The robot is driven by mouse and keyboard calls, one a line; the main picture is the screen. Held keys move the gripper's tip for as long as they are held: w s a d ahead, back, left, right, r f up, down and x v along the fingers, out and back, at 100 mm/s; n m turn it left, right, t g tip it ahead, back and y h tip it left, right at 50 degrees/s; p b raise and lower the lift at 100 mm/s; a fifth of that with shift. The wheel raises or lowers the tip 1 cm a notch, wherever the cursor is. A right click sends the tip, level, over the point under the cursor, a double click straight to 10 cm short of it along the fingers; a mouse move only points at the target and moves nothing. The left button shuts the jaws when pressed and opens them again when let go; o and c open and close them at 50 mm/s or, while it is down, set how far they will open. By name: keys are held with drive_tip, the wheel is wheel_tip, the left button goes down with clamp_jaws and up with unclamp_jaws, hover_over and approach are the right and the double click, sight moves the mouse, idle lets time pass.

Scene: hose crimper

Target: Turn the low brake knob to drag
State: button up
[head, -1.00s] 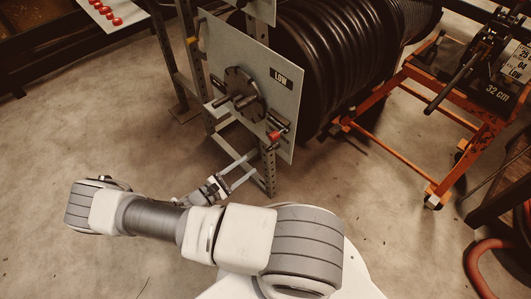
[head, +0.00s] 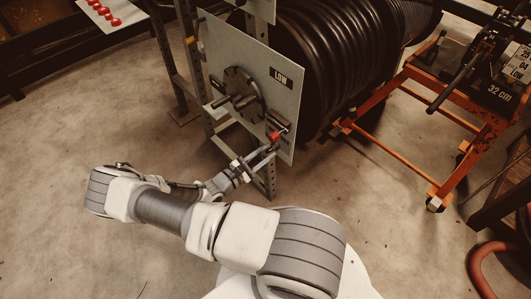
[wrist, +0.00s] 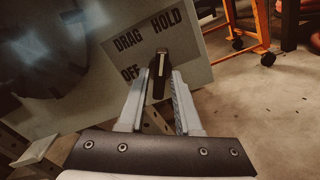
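The low brake knob (wrist: 158,76) shows in the wrist view as a dark, narrow handle on a pale panel marked DRAG, HOLD and OFF. In the head view it is near the red piece (head: 273,136) at the lower right of the LOW panel (head: 268,55). My gripper (wrist: 162,84) is open, with one pale finger on each side of the handle. I cannot tell whether either finger touches it. In the head view my gripper (head: 268,150) reaches up to the panel's lower corner. The knob's exact pointing is hard to read.
A dark round hub (head: 241,93) with a crossbar sits on the panel left of the knob. A black hose reel (head: 340,55) stands behind the panel. An orange cart (head: 405,163) is at the right. The floor at lower left is clear.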

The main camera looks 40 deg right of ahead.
clamp_jaws()
drive_tip(key=shift+n, duration=0.3)
drive_tip(key=n+p, duration=0.1)
drive_tip(key=n, duration=1)
drive_tip(key=shift+a+n, duration=0.1)
drive_tip(key=shift+n, duration=0.2)
idle(0.3)
drive_tip(key=shift+o, duration=1.7)
unclamp_jaws()
drive_tip(key=s+a+p, duration=0.1)
drive_tip(key=a+p, duration=0.1)
drive_tip(key=a, duration=1.5)
drive_tip(key=shift+s+a, duration=0.15)
drive_tip(key=shift+s, duration=0.05)
